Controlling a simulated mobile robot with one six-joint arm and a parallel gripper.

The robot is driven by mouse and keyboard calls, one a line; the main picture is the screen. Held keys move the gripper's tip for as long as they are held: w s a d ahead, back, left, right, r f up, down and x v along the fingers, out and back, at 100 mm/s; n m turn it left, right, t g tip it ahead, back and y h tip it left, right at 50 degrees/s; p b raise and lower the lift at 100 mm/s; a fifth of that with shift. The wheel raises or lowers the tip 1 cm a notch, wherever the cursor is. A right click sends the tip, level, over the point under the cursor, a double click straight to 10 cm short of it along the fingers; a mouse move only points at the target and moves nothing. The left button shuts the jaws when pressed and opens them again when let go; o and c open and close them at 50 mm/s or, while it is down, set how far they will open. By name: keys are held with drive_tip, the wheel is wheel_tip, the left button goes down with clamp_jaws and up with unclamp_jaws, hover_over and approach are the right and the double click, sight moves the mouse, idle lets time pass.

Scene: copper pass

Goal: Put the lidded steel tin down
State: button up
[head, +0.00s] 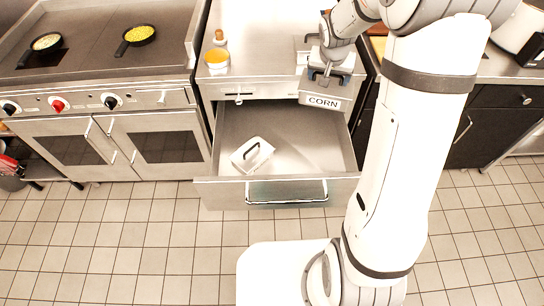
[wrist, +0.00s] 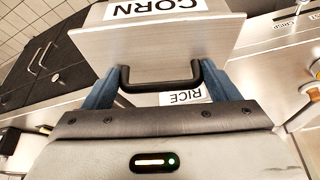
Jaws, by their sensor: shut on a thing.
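The lidded steel tin (head: 322,99) has a CORN label on its side. My gripper (head: 325,76) is shut on it, above the back right of the open drawer, near the counter's front edge. In the wrist view, the blue fingers of my gripper (wrist: 158,82) are at the black handle on the tin's lid (wrist: 155,45). The CORN label shows at the top of that view. A RICE label (wrist: 186,96) shows beyond the handle, on a thing mostly hidden by my gripper. How far the tin is above what lies below it is unclear.
The steel drawer (head: 275,190) stands open, with a pale, black-handled object (head: 252,155) lying at its left. The counter (head: 262,50) has free room in the middle. A yellow-topped tub (head: 217,61) stands at its left. Pans (head: 138,35) sit on the stove at left.

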drive_tip(key=f+n+b, duration=0.1)
drive_tip(key=f+b, duration=0.7)
drive_tip(key=f, duration=0.3)
drive_tip(key=f+n+y+b, duration=0.1)
drive_tip(key=f+b, duration=0.6)
drive_tip(key=f, duration=0.5)
drive_tip(key=s+f+n+b, duration=0.1)
drive_tip(key=f+b, duration=0.7)
drive_tip(key=f, duration=0.3)
drive_tip(key=shift+f+b, duration=0.3)
drive_tip(key=o, duration=1.5)
drive_tip(key=shift+f, duration=0.1)
drive_tip(key=shift+c, duration=0.2)
drive_tip(key=o, duration=0.4)
